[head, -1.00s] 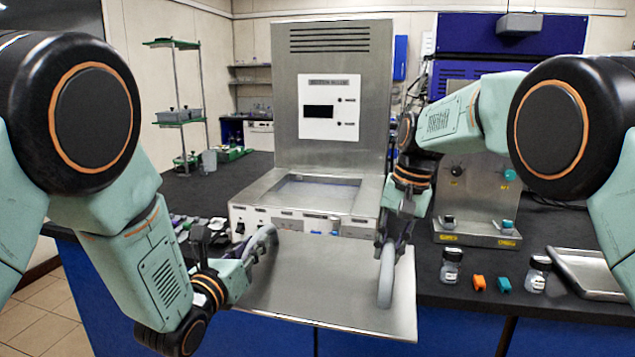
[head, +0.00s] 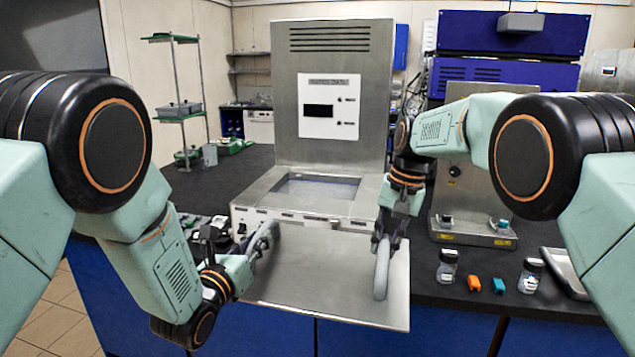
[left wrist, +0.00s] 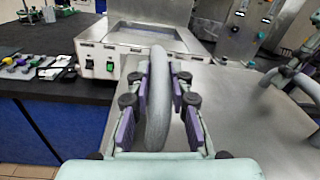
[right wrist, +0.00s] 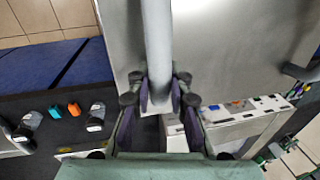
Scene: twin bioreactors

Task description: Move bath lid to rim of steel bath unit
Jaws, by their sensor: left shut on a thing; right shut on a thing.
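The bath lid (head: 325,285) is a flat steel plate with two grey curved handles. It is held roughly level in front of the steel bath unit (head: 333,90), whose rim (head: 262,187) surrounds an open basin. My left gripper (head: 262,245) is shut on the left handle, which shows upright between its fingers in the left wrist view (left wrist: 158,95). My right gripper (head: 386,240) is shut on the right handle, seen in the right wrist view (right wrist: 158,45). The lid's far edge is close to the unit's front panel; contact there cannot be told.
Small items lie on the dark bench left of the unit. A green-shelved rack (head: 178,110) stands behind.

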